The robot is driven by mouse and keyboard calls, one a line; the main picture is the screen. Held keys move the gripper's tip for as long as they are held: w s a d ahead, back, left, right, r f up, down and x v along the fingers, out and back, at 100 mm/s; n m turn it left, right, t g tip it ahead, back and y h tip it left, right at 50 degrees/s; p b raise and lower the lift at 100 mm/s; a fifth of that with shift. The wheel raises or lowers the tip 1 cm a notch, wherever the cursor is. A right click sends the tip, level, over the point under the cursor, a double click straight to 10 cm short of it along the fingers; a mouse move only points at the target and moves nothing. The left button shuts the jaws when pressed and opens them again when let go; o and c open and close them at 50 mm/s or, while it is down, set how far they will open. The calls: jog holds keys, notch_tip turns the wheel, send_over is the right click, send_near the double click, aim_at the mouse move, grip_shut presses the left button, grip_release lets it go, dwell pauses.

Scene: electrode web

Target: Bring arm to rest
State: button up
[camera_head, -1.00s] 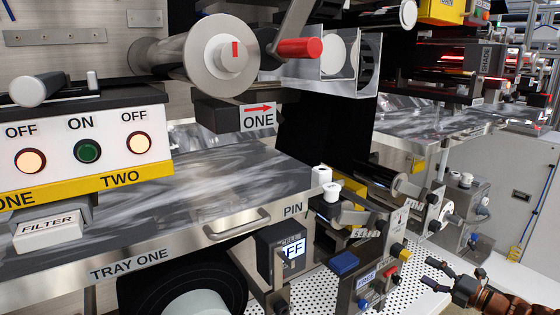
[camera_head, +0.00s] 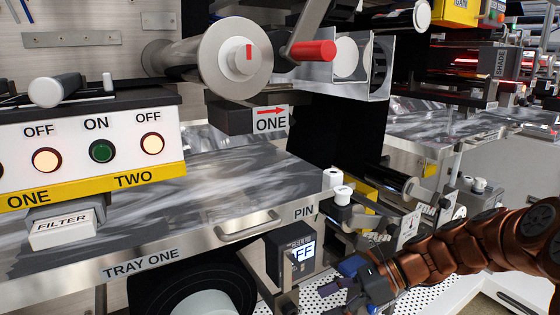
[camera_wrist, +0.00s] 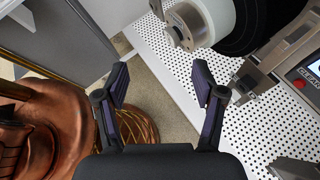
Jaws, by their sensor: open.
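My gripper (camera_wrist: 160,88) is open and empty in the wrist view, its two dark fingers spread apart. Below and between the fingers I see a beige floor (camera_wrist: 150,75) and a white perforated panel (camera_wrist: 185,70). In the head view my copper arm (camera_head: 470,245) reaches in from the right edge. The dark gripper (camera_head: 345,290) is at its left end, in front of the perforated panel and to the right of the box with the lit display (camera_head: 298,252). In that view the fingers are small and partly cut off by the bottom edge.
Tray one (camera_head: 140,262) with its handle (camera_head: 248,228) stands to the left of the gripper. A control box with round buttons (camera_head: 100,151) and a red-handled crank (camera_head: 313,51) are above. A white roll (camera_wrist: 205,20) lies close beyond the fingers in the wrist view.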

jog(key=s+a+f+n+g+h, duration=0.1)
jog(key=s+f+n+g+h, duration=0.15)
jog(key=s+n+h, duration=0.7)
jog(key=s+d+f+n+h, duration=0.1)
jog(key=s+d+n, duration=0.35)
jog(key=s, duration=0.45)
jog(key=s+d+f+n+h, duration=0.1)
jog(key=s+d+n+h, duration=0.1)
jog(key=s+d+n, duration=0.45)
notch_tip(320, 180, up, 15)
jog(key=s+a+m+t+p, duration=0.1)
jog(key=a+p, duration=0.1)
jog(key=p, duration=1.2)
